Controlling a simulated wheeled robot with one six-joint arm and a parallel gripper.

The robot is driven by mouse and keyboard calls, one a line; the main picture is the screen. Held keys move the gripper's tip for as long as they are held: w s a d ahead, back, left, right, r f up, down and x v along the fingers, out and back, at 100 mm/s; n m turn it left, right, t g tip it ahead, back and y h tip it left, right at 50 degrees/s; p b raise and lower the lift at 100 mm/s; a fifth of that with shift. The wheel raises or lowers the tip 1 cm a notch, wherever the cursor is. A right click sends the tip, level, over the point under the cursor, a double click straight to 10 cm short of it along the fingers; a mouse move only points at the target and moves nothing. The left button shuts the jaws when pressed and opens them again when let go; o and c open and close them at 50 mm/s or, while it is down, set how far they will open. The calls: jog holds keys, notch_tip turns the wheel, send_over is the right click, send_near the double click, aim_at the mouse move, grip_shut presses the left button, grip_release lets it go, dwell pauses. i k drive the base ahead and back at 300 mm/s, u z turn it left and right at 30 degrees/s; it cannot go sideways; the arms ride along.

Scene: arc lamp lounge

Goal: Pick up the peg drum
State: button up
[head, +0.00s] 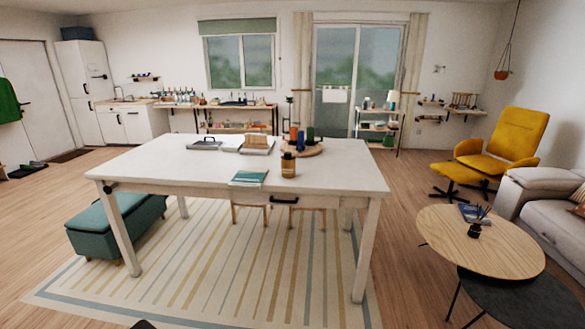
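A white table (150,165) stands in front of me. On its far right part is a round wooden base (314,151) with upright orange, blue and dark green cylinders; this may be the peg drum, but it is too small to be sure. A brown bottle-like container (288,166) with a dark top stands just in front of it. My gripper does not show clearly; only a small dark shape is cut off at the bottom edge.
A teal book (249,178), a grey tray-like item (205,145) and a wooden box (257,142) are on the table. A teal bench (115,225) is at left. A round wooden coffee table (480,240) and sofa (555,215) are at right. Striped rug (215,285) lies below.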

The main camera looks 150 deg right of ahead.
aim_at(288, 167)
jog(key=z, duration=5.15)
jog(key=i, duration=2.2)
jog(key=u, duration=0.95)
jog(key=i, duration=0.75)
jog(key=u, duration=0.15)
